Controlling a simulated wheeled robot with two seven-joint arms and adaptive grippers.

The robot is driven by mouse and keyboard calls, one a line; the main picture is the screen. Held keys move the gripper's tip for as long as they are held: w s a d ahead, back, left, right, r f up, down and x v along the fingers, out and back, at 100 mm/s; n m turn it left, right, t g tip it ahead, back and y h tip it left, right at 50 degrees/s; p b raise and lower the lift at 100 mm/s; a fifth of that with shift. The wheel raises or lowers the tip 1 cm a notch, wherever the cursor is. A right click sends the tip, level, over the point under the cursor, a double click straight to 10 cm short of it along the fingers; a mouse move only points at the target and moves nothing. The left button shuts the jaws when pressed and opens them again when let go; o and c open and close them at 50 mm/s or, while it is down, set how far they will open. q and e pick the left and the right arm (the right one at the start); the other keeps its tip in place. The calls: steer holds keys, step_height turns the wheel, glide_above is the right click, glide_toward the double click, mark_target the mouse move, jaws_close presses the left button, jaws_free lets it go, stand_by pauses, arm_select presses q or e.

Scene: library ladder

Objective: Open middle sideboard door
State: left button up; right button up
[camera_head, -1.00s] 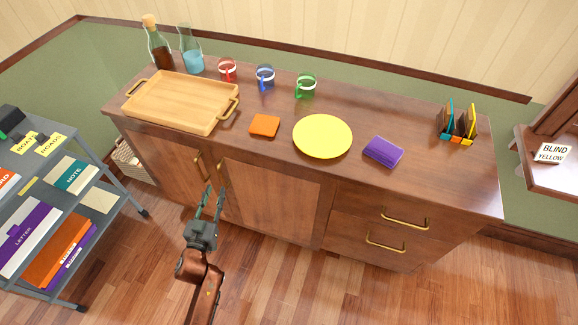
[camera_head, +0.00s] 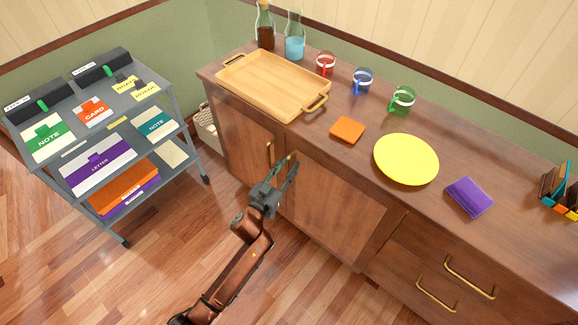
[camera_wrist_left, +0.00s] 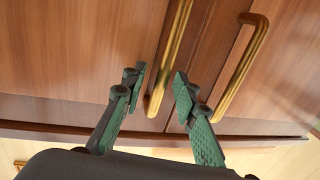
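The sideboard (camera_head: 243,122) is brown wood. Its middle door (camera_head: 335,205) is closed and has an upright brass handle (camera_head: 290,160) near its left edge. My left gripper (camera_head: 285,170) is open and in front of this handle. In the left wrist view, which looks upside down, the middle door's handle (camera_wrist_left: 170,58) runs between the two green fingertips, with a gap to each. I cannot tell how deep the fingers reach around it. The left door's handle (camera_wrist_left: 242,65) is beside the fingers, outside them. My right gripper is not in view.
The left door (camera_head: 240,140) is closed and its handle (camera_head: 270,152) is close by. Drawers (camera_head: 440,260) are at right. A wooden tray (camera_head: 232,84), mugs, and a yellow plate (camera_head: 406,159) stand on top. A grey cart (camera_head: 185,125) is at left. The floor in front is clear.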

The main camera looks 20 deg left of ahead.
arm_select(q)
steer(key=shift+c, duration=0.4)
jaws_close()
stand_by(0.4)
